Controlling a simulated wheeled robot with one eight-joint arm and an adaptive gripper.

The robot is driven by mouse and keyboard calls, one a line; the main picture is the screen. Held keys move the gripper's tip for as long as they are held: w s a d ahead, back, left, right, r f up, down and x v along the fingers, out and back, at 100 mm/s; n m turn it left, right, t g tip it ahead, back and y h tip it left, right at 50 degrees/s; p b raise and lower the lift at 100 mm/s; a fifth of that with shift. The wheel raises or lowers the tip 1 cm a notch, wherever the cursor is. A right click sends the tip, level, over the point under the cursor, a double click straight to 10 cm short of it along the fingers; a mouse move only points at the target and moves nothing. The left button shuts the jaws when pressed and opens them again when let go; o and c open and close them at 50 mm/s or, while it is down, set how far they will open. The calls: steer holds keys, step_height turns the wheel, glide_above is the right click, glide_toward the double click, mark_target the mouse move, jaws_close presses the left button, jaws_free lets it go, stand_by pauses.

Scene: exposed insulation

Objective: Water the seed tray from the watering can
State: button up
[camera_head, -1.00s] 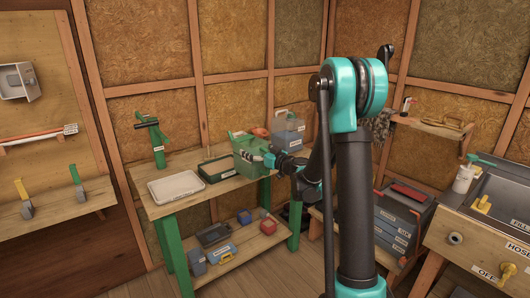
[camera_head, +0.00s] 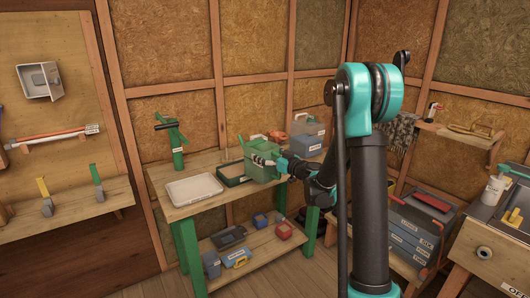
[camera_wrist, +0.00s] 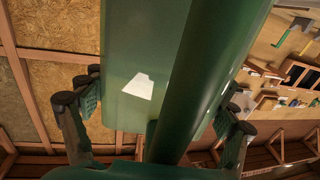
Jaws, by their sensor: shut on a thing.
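A green watering can (camera_head: 262,160) is at the right part of the green-legged workbench, seen from my body camera. My gripper (camera_head: 281,163) is shut on it from the right. In the wrist view the can's green body (camera_wrist: 140,60), with a pale patch, fills the middle between the fingers of my gripper (camera_wrist: 160,112). Whether the can touches the bench top I cannot tell. A dark green tray (camera_head: 230,181) with dark contents, apparently the seed tray, lies just left of the can, which partly hides it. No water is visible.
A pale shallow tray (camera_head: 194,189) lies on the bench at left, with a green upright tool (camera_head: 177,145) behind it. A grey lidded container (camera_head: 307,137) and an orange item (camera_head: 278,137) stand behind the can.

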steer(key=shift+f, duration=0.7)
step_height(320, 180, up, 3)
steer(key=shift+r+g+h, duration=0.15)
steer(key=shift+g+h, duration=0.75)
steer(key=shift+r, duration=0.15)
